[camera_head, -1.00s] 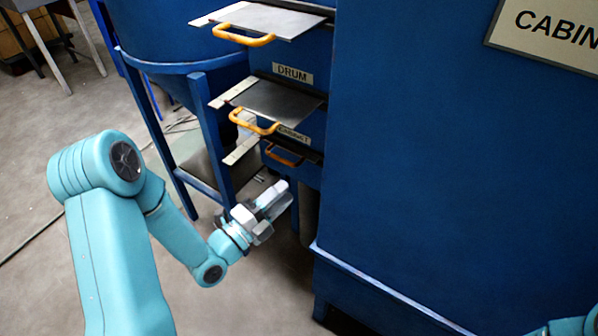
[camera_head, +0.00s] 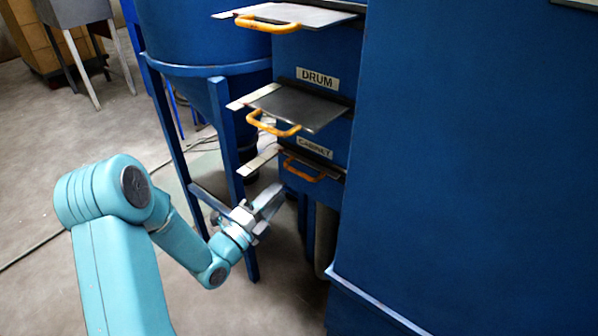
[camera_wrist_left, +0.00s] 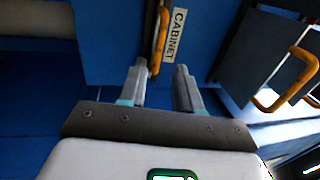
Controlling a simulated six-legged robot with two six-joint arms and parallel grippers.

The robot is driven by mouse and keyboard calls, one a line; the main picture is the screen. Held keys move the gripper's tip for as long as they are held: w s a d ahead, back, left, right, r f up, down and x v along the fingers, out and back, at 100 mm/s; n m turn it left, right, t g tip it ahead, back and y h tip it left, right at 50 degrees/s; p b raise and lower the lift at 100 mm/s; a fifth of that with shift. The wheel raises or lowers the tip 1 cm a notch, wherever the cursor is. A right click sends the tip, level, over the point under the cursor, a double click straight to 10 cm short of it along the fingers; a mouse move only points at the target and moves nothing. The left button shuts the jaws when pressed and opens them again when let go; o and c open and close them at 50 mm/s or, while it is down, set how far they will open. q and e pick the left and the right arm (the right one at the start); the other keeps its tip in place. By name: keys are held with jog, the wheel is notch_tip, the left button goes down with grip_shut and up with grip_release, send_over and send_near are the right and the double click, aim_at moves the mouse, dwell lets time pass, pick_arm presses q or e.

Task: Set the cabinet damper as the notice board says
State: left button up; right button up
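The cabinet damper is the lowest slide, under the CABINET label (camera_head: 315,148). Its orange handle (camera_head: 303,170) sits close to the blue wall, and a pale strip (camera_head: 258,161) sticks out at its left. My left gripper (camera_head: 270,199) is just below and left of this handle, apart from it. In the left wrist view my gripper (camera_wrist_left: 161,88) has its fingers spread with nothing between them. The orange handle (camera_wrist_left: 161,40) beside the CABINET label (camera_wrist_left: 174,35) lies just beyond the fingertips. My right gripper is out of view. No readable notice board shows now.
The middle slide's plate (camera_head: 300,106) juts out above with an orange handle (camera_head: 272,123), near the DRUM label (camera_head: 317,79). Another slide plate (camera_head: 290,14) juts out higher. A blue stand leg (camera_head: 228,150) is close behind my gripper. A large blue cabinet (camera_head: 460,160) fills the right.

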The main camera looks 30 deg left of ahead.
aim_at(299, 173)
pick_arm(q)
jog(key=x, duration=0.9)
jog(key=shift+w+d, duration=0.1)
jog(key=shift+w, duration=0.1)
jog(key=shift+c, duration=0.3)
grip_shut()
